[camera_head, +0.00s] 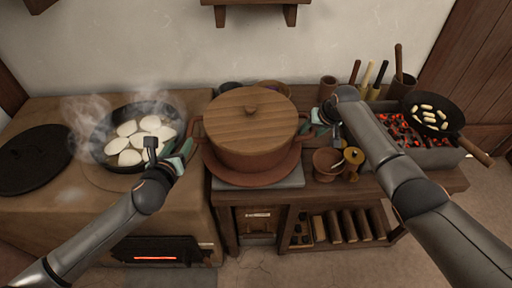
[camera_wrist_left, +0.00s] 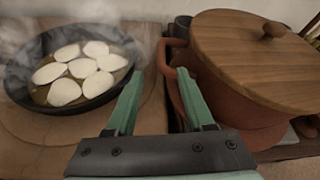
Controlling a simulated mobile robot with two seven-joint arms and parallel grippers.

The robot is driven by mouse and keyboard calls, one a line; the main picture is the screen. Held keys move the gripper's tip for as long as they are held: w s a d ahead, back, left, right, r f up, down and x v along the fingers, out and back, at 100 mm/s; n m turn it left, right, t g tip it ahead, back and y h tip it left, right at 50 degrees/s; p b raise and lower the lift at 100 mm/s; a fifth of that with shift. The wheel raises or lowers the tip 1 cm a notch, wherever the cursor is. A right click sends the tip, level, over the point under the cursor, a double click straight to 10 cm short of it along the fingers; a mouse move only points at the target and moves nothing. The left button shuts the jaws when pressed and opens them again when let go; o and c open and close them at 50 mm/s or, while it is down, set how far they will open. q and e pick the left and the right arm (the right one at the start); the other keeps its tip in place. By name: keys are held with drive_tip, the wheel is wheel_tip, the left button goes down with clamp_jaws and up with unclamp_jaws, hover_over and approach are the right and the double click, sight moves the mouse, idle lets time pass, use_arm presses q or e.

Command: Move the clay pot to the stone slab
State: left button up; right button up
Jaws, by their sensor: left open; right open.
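The clay pot (camera_head: 245,148), reddish-brown with a round wooden lid, stands upright on a wide clay dish (camera_head: 262,179) over a grey stone slab (camera_head: 293,183) at the centre. Most of the slab is hidden beneath them. My left gripper (camera_head: 186,151) is open beside the pot's left handle. In the left wrist view, the gripper (camera_wrist_left: 160,85) has its right finger overlapping the handle of the pot (camera_wrist_left: 255,115); I cannot tell whether they touch. My right gripper (camera_head: 313,122) is open by the pot's right handle, partly hidden by its own wrist.
A steaming pan (camera_head: 133,133) of white slices sits on the stove left of my left gripper. A dark round lid (camera_head: 33,160) lies further left. A brown cup (camera_head: 326,164) and a small mug (camera_head: 353,160) stand right of the pot. Glowing coals (camera_head: 397,130) and a skillet (camera_head: 433,115) lie beyond.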

drive_tip(key=v, duration=1)
drive_tip(key=shift+f, duration=0.1)
